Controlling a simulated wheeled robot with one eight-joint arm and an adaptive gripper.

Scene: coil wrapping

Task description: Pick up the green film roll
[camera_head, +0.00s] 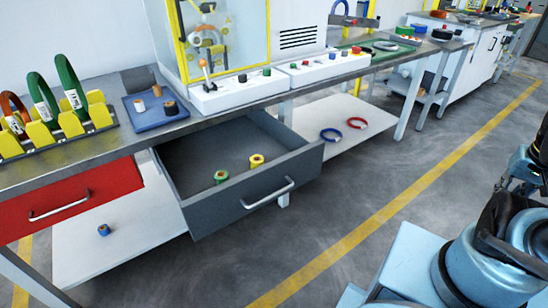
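The green film roll (221,177) is a small roll with a green body and a lighter yellowish middle. It sits in the pulled-out grey drawer (240,205), near the drawer's front wall. A yellow roll (257,160) stands to its right in the same drawer, a short gap away. My gripper is not visible. Only parts of my own blue and black body show at the lower right, well away from the drawer.
A closed red drawer (72,200) is left of the open one. The workbench (100,152) above carries a yellow coil rack (70,122), a blue tray (140,116) and control boxes (235,92). A blue roll (103,230) lies on the lower shelf. The floor in front is clear.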

